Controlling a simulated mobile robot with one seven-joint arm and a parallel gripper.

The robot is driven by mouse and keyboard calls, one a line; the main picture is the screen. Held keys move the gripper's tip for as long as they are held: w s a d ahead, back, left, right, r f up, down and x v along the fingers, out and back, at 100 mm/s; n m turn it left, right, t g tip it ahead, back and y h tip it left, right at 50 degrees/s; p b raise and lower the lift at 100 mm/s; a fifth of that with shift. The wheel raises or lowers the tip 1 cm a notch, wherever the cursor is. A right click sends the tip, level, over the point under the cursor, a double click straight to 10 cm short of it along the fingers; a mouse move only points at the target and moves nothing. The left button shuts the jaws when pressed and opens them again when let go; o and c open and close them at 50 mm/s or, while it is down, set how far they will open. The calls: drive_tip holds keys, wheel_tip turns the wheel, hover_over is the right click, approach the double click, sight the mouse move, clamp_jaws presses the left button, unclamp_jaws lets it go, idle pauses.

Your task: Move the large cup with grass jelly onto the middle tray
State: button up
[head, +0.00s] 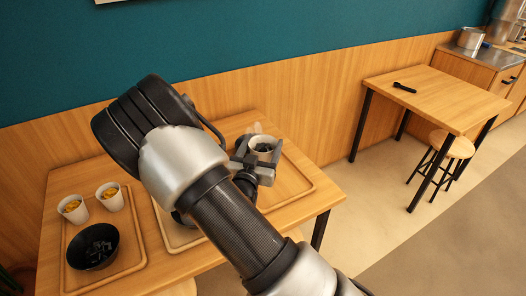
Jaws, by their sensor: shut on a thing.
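A white cup with dark contents (263,142), which look like grass jelly, is in the head view near the back of the table. My gripper (258,153) is shut on this cup. The cup appears upright over or on the right tray (303,192); I cannot tell whether it touches it. The middle tray (163,231) shows only in part, because my arm covers most of it. I cannot see what stands on its hidden part.
The left tray (131,275) holds two small white cups with yellow contents (73,208) (110,196) and a black bowl (92,247). A wood-panelled wall (180,100) runs behind the table (325,193). Another table (435,95) and a stool (452,144) stand at the right.

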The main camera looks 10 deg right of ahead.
drive_tip(key=shift+r, duration=0.1)
wheel_tip(320, 180, up, 4)
drive_tip(key=shift+f+p, duration=0.25)
drive_tip(key=shift+p, duration=0.7)
drive_tip(key=shift+r, duration=0.1)
